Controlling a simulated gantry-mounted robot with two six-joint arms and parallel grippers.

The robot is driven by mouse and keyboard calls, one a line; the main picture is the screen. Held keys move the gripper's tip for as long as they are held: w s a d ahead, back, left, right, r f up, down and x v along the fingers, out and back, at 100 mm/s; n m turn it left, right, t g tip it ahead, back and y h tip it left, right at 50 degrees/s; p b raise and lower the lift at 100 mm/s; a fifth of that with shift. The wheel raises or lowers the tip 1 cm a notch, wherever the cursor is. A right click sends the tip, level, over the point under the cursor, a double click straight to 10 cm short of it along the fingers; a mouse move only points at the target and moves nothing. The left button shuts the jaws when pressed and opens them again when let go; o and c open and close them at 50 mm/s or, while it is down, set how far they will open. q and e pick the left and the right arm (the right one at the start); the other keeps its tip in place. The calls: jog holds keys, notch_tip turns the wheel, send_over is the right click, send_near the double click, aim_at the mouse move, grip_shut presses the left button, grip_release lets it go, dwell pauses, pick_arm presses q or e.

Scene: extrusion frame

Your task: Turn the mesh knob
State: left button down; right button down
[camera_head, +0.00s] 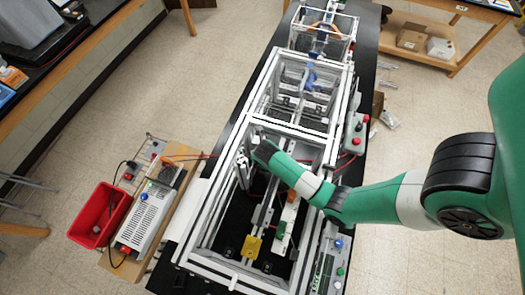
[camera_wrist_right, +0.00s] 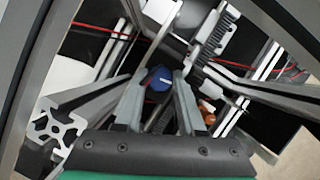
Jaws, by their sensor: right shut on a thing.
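The mesh knob (camera_wrist_right: 160,78) is a small dark blue knob between the fingertips in the right wrist view. My right gripper (camera_wrist_right: 158,92) is shut on the knob, with one grey finger on each side. In the head view my green and white right arm reaches in from the right, and its gripper (camera_head: 250,152) is inside the extrusion frame (camera_head: 208,215). The arm hides the knob there. My left gripper is not in view.
Frame bars surround the right gripper closely. A control panel (camera_head: 330,265) and a box with red buttons (camera_head: 356,130) lie along the frame's right side. A power supply (camera_head: 140,222) and a red bin (camera_head: 98,215) stand at the left. A yellow block (camera_head: 252,246) sits in the front bay.

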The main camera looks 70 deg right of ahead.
jog(key=m, duration=0.2)
jog(key=m+g, duration=0.1)
jog(key=m, duration=0.1)
jog(key=shift+w+g, duration=0.1)
jog(key=shift+g, duration=0.2)
jog(key=c, duration=0.5)
grip_release()
jog(key=shift+r, duration=0.1)
